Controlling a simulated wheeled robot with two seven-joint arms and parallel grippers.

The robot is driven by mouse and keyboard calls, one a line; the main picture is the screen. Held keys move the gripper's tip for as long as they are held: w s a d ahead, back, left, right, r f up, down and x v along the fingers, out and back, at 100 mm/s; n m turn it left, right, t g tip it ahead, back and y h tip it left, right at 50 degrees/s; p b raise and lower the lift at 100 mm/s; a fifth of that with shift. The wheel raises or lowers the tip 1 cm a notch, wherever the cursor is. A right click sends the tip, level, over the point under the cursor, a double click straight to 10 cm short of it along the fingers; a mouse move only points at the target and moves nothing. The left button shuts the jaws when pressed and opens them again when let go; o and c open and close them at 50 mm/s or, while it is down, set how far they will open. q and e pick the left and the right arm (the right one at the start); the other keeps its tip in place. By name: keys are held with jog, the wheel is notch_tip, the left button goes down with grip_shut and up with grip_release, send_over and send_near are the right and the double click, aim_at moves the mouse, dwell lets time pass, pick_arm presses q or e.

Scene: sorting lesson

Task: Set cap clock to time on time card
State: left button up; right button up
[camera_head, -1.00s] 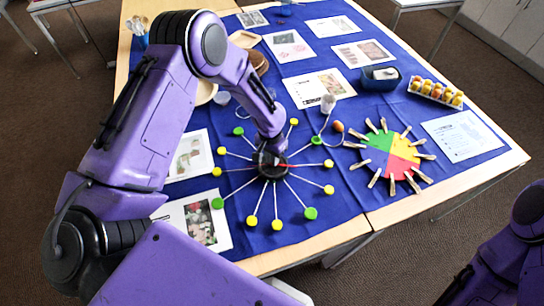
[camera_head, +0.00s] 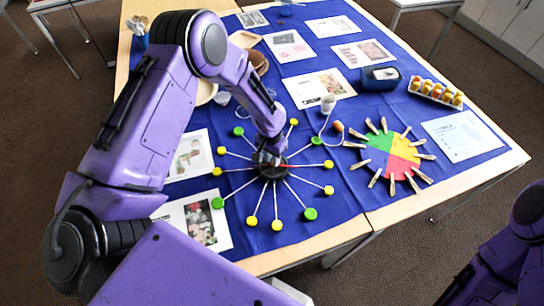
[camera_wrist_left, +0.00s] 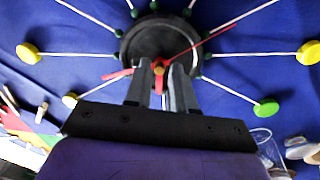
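The cap clock (camera_head: 273,172) lies on the blue cloth, with a black round hub and white sticks ending in yellow and green caps. In the left wrist view its hub (camera_wrist_left: 135,42) carries a long red hand (camera_wrist_left: 212,38) pointing up right and a shorter red hand (camera_wrist_left: 118,75) pointing left. My left gripper (camera_head: 272,156) is right over the hub. In the wrist view its fingertips (camera_wrist_left: 162,67) stand a little apart around the orange centre pin; no firm hold shows. No readable time card can be made out. My right gripper is out of view.
A coloured disc with clothespins (camera_head: 400,156) lies right of the clock. Printed sheets (camera_head: 320,87) are spread around. My right arm shows at the lower right.

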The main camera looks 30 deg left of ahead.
aim_at(271, 164)
pick_arm(q)
jog(key=shift+r, duration=0.15)
notch_tip(271, 164, up, 10)
jog(key=b, duration=0.1)
jog(key=shift+a+b, duration=0.4)
jog(key=shift+o, duration=0.2)
jog(key=shift+r, duration=0.1)
